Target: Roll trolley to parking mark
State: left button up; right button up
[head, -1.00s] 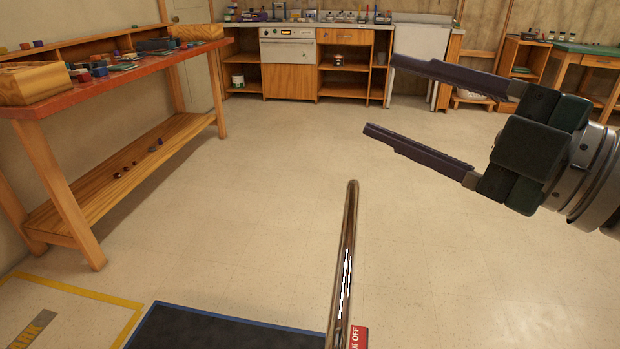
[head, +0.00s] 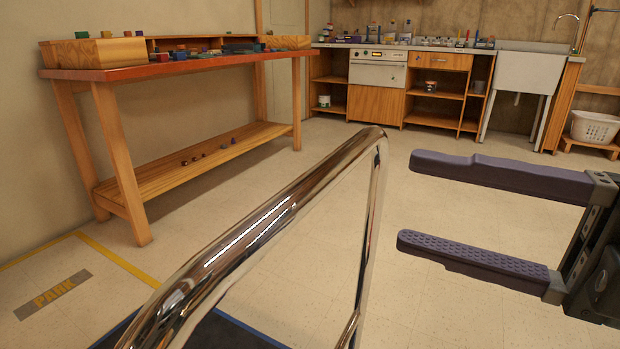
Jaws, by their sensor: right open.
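The trolley's chrome handle (head: 270,222) fills the lower middle of the head view, its top bar slanting from the bottom left up to a bend near the centre. A strip of the trolley's dark deck (head: 222,333) with a blue edge shows at the bottom; the rest is out of frame. The parking mark (head: 117,259) is a yellow outline on the floor at lower left, with the word PARK inside; only part shows. My right gripper (head: 409,200) is open and empty, fingers pointing left, to the right of the handle and apart from it in the picture. My left gripper is out of view.
A red-topped workbench (head: 190,67) with a lower shelf stands along the left wall, behind the parking mark. Wooden cabinets (head: 376,106), a sink (head: 528,73) and a white basket (head: 595,127) line the back. The floor between is clear.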

aim_at(335, 181)
jog(key=p+x, duration=0.1)
jog(key=x, duration=0.8)
jog(key=shift+w+r+p, duration=0.1)
jog(key=shift+p, duration=0.25)
jog(key=shift+w+a, duration=0.2)
jog(key=shift+a, duration=0.1)
jog(key=shift+c, duration=0.2)
grip_shut()
jog(key=shift+f, duration=0.3)
